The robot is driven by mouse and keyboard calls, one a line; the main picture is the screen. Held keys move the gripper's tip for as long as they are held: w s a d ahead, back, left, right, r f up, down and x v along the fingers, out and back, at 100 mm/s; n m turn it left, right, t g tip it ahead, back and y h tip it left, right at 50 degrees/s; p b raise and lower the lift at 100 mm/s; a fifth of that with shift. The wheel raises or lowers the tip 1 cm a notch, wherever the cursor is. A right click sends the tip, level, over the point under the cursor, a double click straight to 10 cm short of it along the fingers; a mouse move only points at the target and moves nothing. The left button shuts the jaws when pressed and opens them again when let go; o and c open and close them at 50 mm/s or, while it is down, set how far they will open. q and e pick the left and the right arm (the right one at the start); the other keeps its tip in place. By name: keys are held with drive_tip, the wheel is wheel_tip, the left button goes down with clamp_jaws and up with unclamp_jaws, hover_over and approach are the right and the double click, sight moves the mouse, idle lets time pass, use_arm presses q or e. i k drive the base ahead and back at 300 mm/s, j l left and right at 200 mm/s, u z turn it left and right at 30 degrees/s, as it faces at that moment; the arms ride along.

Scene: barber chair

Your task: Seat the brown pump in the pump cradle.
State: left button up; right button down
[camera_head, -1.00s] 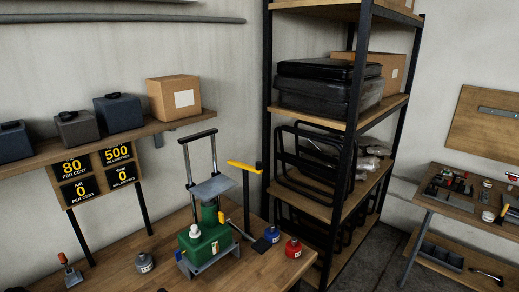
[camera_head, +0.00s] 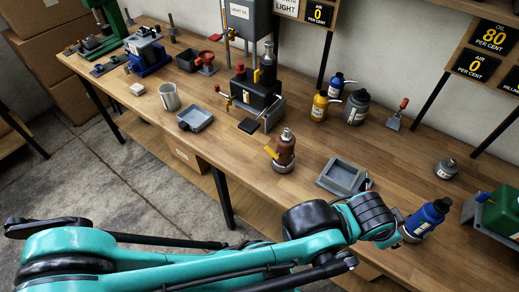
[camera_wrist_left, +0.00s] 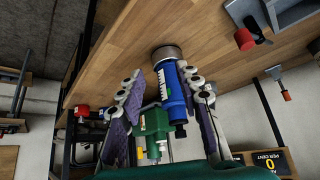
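The brown pump (camera_head: 284,148), a brown bottle with a yellow tab, stands upright on a round grey base on the bench, left of a grey open tray (camera_head: 345,177). I cannot tell which fixture is the pump cradle. My left gripper (camera_head: 403,222) is at the bench's front right, well right of the brown pump. It is beside a blue bottle (camera_head: 428,215). In the left wrist view its two fingers (camera_wrist_left: 165,95) are spread, with the blue bottle (camera_wrist_left: 171,88) between or just beyond them and a gap on the left side. My right gripper is not in view.
A black pump unit (camera_head: 257,95) stands behind the brown pump. A grey mug (camera_head: 169,96) and small grey tray (camera_head: 196,118) sit left. Yellow (camera_head: 320,106) and grey (camera_head: 357,107) bottles stand at the back. A green tank (camera_head: 503,213) is close right of the blue bottle.

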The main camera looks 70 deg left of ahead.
sight(340, 177)
drive_tip(key=u, duration=2.3)
